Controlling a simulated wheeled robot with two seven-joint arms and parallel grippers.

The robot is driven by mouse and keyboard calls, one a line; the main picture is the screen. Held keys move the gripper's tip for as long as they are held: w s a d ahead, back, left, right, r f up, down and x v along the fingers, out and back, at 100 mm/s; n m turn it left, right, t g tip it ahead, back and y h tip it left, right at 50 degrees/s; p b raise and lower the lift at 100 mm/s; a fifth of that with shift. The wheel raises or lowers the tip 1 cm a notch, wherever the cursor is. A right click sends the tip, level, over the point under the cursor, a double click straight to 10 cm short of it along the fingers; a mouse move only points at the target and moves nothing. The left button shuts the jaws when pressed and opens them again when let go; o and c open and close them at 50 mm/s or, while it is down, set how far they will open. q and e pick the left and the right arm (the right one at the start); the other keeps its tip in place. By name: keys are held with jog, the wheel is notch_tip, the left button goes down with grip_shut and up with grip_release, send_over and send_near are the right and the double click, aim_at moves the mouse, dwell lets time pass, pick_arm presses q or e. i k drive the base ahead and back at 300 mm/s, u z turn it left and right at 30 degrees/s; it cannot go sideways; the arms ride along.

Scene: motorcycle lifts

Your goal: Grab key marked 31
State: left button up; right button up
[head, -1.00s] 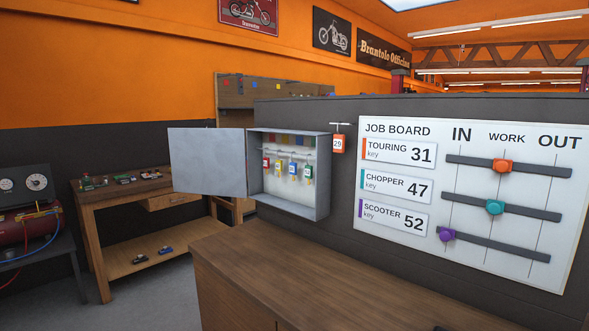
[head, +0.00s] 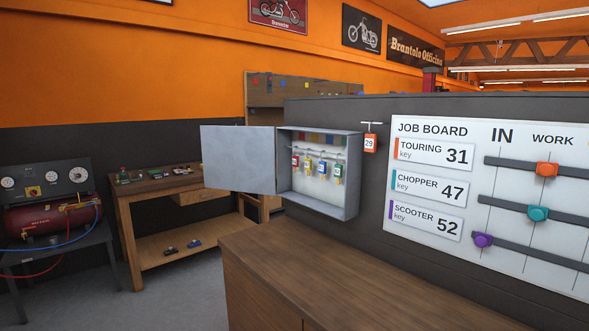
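A grey key cabinet (head: 352,204) hangs on the dark partition wall with its door (head: 238,159) swung open to the left. Inside hang several tagged keys in a row: a red tag (head: 295,160), a yellow tag (head: 308,164), a blue tag (head: 322,168) and a green tag (head: 338,171). The numbers on these tags are too small to read. An orange tag marked 29 (head: 369,143) hangs on a hook outside, to the right of the cabinet. The job board (head: 400,228) lists Touring key 31, Chopper key 47 and Scooter key 52. Neither gripper is in view.
A wooden counter (head: 350,285) runs below the cabinet and board, its visible top clear. A wooden workbench (head: 150,187) with small items stands at the left, beside a red compressor (head: 45,219) on a dark table. Grey floor (head: 190,290) lies open between bench and counter.

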aim_at(322, 164)
jog(key=u, duration=0.75)
jog(key=i, duration=1.6)
jog(key=z, duration=2.7)
